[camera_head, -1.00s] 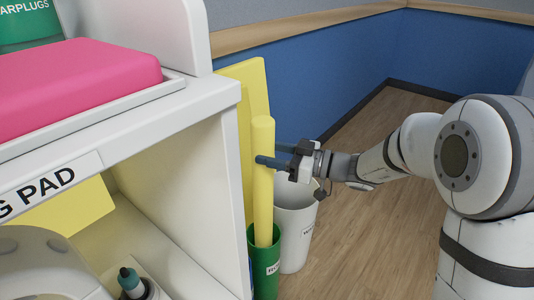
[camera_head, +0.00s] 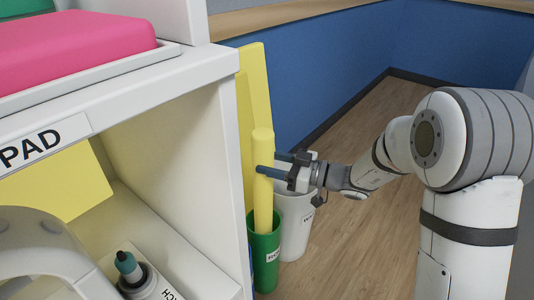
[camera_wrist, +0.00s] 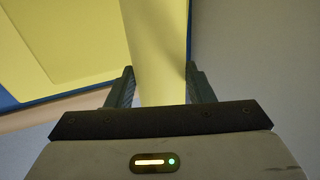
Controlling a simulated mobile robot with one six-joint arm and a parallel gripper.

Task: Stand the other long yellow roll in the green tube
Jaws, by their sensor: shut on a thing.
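A long yellow roll (camera_head: 262,190) stands upright in the head view, with its lower end inside the green tube (camera_head: 264,255). The tube's wall hides that lower end, so I cannot tell how deep it sits. My gripper (camera_head: 268,165) is shut on the upper part of the roll, coming from the right. In the wrist view the roll (camera_wrist: 155,50) runs between the two dark fingers, one on each side. I see no second long roll in the green tube.
A white bin (camera_head: 296,225) stands right beside the green tube. A yellow panel (camera_head: 256,90) leans behind the roll. The white shelf unit (camera_head: 190,110) is close on the left, with a pink pad (camera_head: 75,45) on top. Open wooden floor (camera_head: 350,235) lies to the right.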

